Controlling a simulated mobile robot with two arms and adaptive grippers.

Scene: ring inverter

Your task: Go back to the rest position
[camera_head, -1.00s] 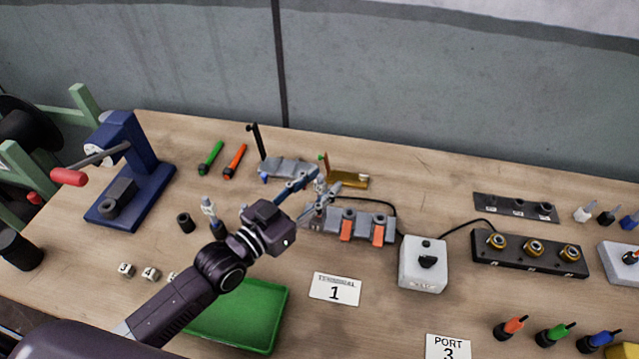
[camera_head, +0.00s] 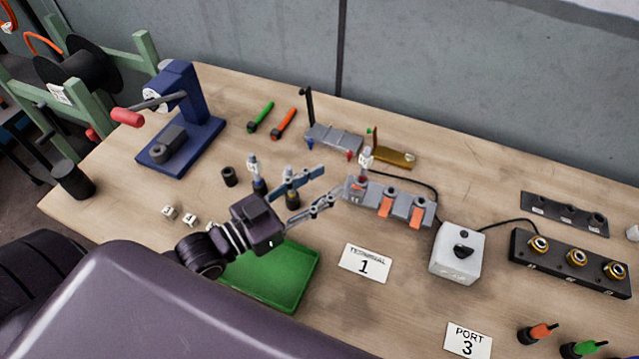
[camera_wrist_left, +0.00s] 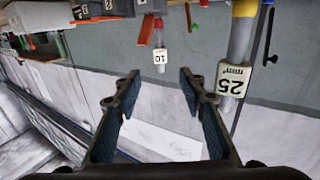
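My left gripper (camera_head: 332,181) is open and empty, its two fingers pointing right toward the left end of the grey terminal block (camera_head: 380,190). In the left wrist view its spread fingertips (camera_wrist_left: 159,78) have nothing between them. A small white-labelled piece (camera_head: 366,158) stands upright at the left end of the block, apart from the fingers. The label 10 (camera_wrist_left: 160,58) shows beyond the fingertips in the wrist view, and a larger label 25 (camera_wrist_left: 234,82) shows to their right. My right gripper is in neither view.
A green tray (camera_head: 290,282) lies below my left gripper. Two dark pieces with white labels (camera_head: 256,178) stand close behind it. A blue press (camera_head: 190,125) is at the left. A white switch box (camera_head: 457,252) stands right of the block. Bare table lies around the Terminal 1 card (camera_head: 365,264).

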